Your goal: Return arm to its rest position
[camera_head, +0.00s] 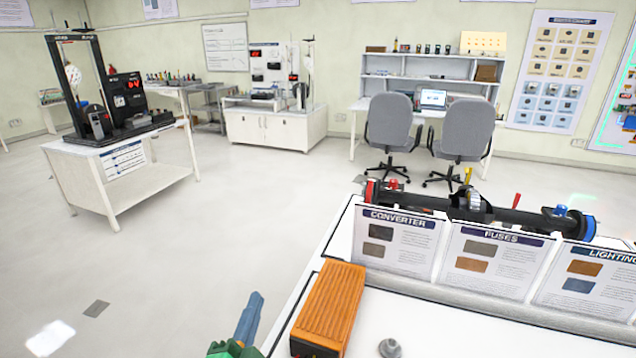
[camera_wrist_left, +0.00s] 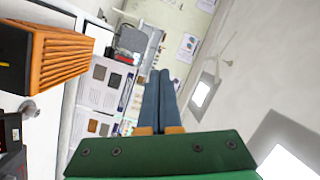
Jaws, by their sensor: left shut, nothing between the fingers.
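My left gripper (camera_head: 250,318) shows at the bottom of the head view, left of the white bench's near edge. It is green with blue fingers. In the left wrist view its two blue fingers (camera_wrist_left: 158,90) lie side by side, shut with nothing between them. The gripper is apart from the orange ribbed box beside it. My right gripper is not in view.
The orange box (camera_head: 330,305) sits on the white bench (camera_head: 450,325), and it also shows in the left wrist view (camera_wrist_left: 62,55). A grey knob (camera_head: 389,348) is near it. Info panels (camera_head: 398,240) stand behind.

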